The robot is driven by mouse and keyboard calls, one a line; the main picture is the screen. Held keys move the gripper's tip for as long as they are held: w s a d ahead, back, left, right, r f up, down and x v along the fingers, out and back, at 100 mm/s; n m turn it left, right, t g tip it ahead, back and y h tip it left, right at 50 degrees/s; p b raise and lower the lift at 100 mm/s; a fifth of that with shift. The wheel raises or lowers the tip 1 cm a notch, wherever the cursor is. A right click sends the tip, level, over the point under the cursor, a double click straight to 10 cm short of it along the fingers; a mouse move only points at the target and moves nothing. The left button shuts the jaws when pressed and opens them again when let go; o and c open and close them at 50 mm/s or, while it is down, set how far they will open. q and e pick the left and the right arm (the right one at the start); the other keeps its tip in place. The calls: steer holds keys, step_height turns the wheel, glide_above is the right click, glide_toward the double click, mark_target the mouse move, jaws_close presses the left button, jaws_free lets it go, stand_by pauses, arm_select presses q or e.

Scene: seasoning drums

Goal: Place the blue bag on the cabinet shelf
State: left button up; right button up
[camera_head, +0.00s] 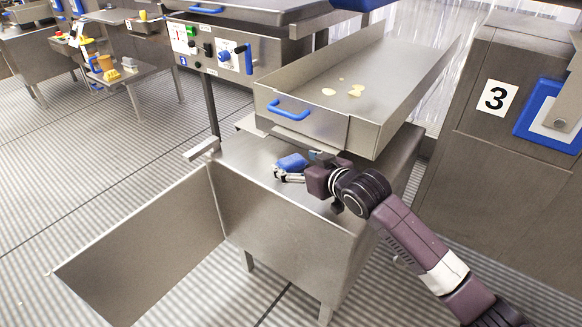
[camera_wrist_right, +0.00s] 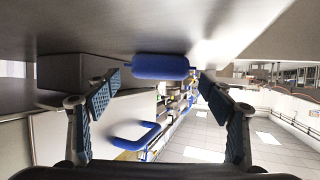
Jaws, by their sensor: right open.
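The blue bag (camera_head: 292,162) lies on the flat grey top of the cabinet (camera_head: 290,235), under the tilted metal tray. In the right wrist view the bag (camera_wrist_right: 160,66) is a rounded blue roll against the grey surface, which appears at the top of the picture. My right gripper (camera_head: 284,174) is beside the bag, low over that surface. Its two fingers (camera_wrist_right: 160,80) are spread wide, with the bag in line with the gap between them and clear space on both sides. It grips nothing. My left gripper is not in view.
The metal tray (camera_head: 400,68) with a blue handle (camera_head: 290,108) overhangs the surface closely. The cabinet door (camera_head: 150,245) stands open to the left. A machine panel (camera_head: 222,52) is behind, and a grey unit marked 3 (camera_head: 480,135) stands right. Striped floor is clear at left.

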steer(key=shift+w+a+f, duration=0.25)
steer(key=shift+w+a, duration=0.1)
steer(key=shift+w, duration=0.2)
steer(key=shift+c, duration=0.2)
steer(key=c, duration=1.4)
steer(key=shift+o, duration=0.2)
